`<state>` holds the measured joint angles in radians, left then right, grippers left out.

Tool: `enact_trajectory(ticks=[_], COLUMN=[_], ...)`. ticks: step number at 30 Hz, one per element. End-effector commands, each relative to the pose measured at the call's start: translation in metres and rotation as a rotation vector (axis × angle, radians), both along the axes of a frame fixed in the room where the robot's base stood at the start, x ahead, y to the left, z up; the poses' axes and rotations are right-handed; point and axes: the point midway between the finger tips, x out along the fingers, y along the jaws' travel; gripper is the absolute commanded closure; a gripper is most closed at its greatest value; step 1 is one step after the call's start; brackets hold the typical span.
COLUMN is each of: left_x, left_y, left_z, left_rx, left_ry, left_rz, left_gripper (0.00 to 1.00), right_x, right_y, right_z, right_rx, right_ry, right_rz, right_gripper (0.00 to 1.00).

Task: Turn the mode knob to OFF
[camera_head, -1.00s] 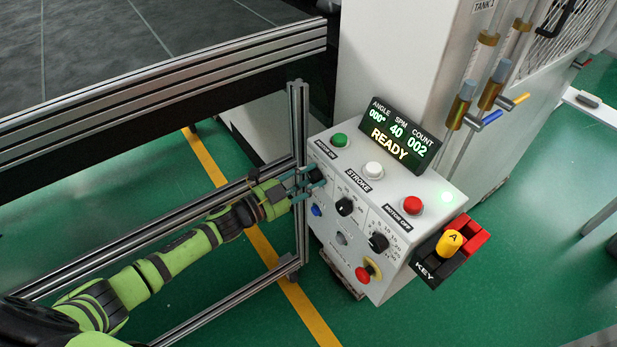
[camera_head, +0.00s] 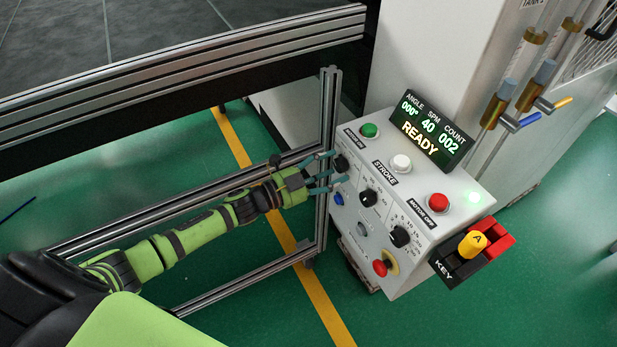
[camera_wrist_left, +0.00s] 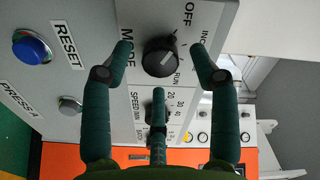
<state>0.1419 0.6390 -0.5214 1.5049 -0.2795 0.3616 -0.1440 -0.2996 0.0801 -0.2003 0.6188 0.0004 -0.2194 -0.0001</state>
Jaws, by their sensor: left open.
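The mode knob (camera_wrist_left: 158,57) is a round black knob with a pale pointer mark, on the grey panel in the left wrist view. Its labels read OFF, INCH and RUN; the mark slants toward RUN. In the head view the knob (camera_head: 341,163) is at the upper left of the control box front, partly hidden by my fingers. My left gripper (camera_head: 332,171) is open there. In the left wrist view its fingers (camera_wrist_left: 160,48) stand on either side of the knob, apart from it, with a third finger below. My right gripper is out of view.
The control box (camera_head: 412,188) carries a blue RESET button (camera_wrist_left: 32,47), other knobs, a red-yellow stop button (camera_head: 382,267) and a READY display (camera_head: 428,130). A yellow key (camera_head: 472,243) sits at its right. A metal frame post (camera_head: 327,110) stands just left of the box.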

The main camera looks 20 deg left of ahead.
Motion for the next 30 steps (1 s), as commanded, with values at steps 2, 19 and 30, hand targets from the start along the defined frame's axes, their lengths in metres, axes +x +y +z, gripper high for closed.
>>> enact_trajectory(ticks=[2,19,30], left_x=[-0.014,-0.081,-0.083], left_y=[0.010,0.061,0.062], left_z=[-0.001,0.000,0.001], left_rx=[0.003,0.000,0.000], left_ry=[0.004,0.000,0.000], left_rz=[-0.002,-0.004,-0.004], left_gripper=[0.40,0.40,0.40], right_x=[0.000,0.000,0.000], right_y=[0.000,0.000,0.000], right_z=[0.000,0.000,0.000], right_rx=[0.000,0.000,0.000], right_ry=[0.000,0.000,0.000], right_rz=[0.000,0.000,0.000], right_gripper=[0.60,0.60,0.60])
